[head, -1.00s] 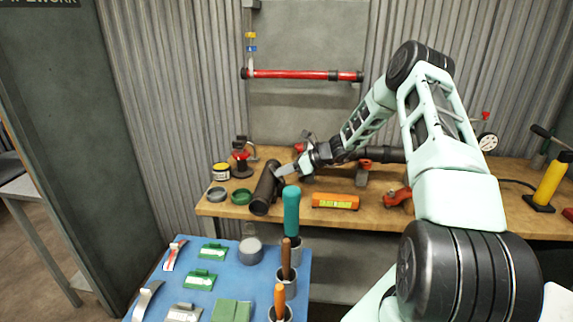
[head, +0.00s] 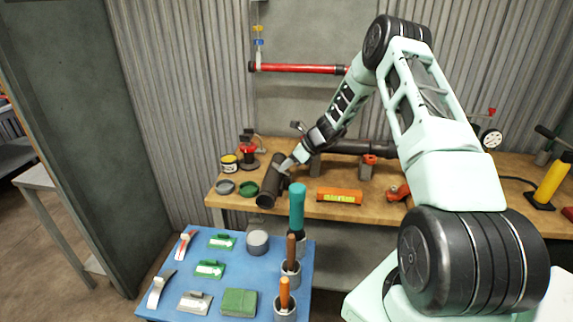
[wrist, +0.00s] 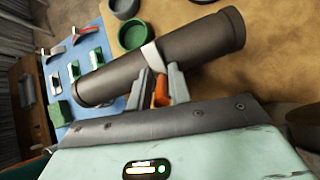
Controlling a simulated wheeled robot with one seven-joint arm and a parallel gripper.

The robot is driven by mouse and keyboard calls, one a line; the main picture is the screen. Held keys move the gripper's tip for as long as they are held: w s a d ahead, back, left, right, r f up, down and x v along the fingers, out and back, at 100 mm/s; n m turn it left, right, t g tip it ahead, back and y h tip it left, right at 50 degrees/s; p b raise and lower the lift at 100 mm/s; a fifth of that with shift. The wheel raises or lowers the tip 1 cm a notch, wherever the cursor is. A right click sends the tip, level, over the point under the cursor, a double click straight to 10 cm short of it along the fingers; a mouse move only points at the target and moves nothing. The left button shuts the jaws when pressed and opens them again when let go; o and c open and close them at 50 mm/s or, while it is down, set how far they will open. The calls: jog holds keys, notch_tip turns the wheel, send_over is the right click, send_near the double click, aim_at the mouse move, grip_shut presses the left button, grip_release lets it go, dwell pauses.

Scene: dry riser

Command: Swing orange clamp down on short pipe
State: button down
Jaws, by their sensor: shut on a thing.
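The short pipe (head: 268,190) is a dark grey cylinder lying on the workbench, left of centre in the head view. It fills the upper middle of the wrist view (wrist: 200,45). My gripper (head: 287,163) is at the pipe's right side. In the wrist view its two grey fingers (wrist: 162,92) are shut on an orange piece (wrist: 160,91), which looks like the clamp's handle. A pale band (wrist: 153,57) crosses the pipe just beyond the fingertips. Whether the band presses on the pipe cannot be told. In the head view the clamp is mostly hidden by my gripper.
A blue table (head: 218,277) in front holds green and grey tools and upright handled tools. Green (head: 249,189) and grey (head: 225,187) rings lie left of the pipe. An orange level (head: 339,196) lies to its right. A long dark pipe (head: 362,147) runs behind.

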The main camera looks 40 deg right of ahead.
jog(key=shift+w+d+r, duration=0.1)
jog(key=shift+d+r, duration=0.05)
jog(key=shift+d, duration=0.15)
jog(key=c, duration=1.5)
grip_release()
jog(key=shift+o, duration=0.2)
jog(key=shift+a, duration=0.1)
jog(key=b+v, duration=0.3)
jog(key=v, duration=1.4)
jog(key=shift+b, duration=0.4)
